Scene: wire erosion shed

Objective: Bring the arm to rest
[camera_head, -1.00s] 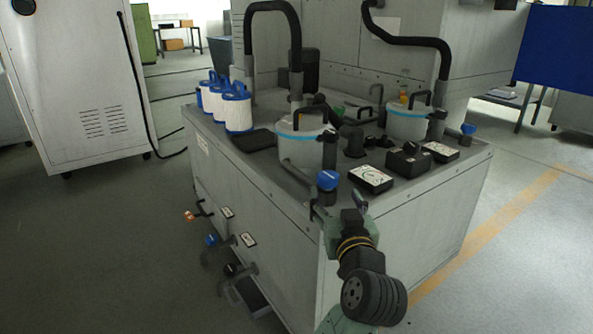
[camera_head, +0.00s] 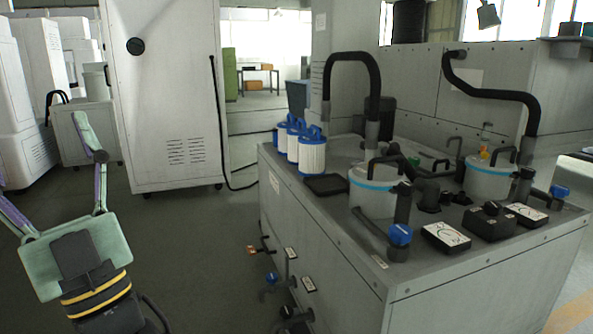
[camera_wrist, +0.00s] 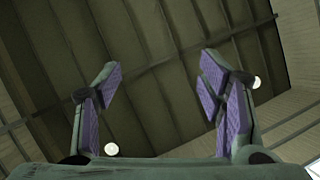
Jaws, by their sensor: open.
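My gripper (camera_head: 45,165) is at the left of the head view, out over the dark floor and to the left of the grey machine cabinet. Its green fingers with purple pads are spread wide and point upward. In the wrist view my gripper (camera_wrist: 160,85) shows both fingers apart with nothing between them. Behind them is the ribbed ceiling (camera_wrist: 140,40) with small round lights. One fingertip is partly cut off by the left edge of the head view.
The grey cabinet (camera_head: 330,240) carries blue-white filters (camera_head: 311,152), two lidded pots (camera_head: 375,190), hoses, valves and gauges (camera_head: 446,237). Small valves stick out of its left side. A tall white cabinet (camera_head: 165,100) stands behind my gripper. Dark floor (camera_head: 200,260) between them is free.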

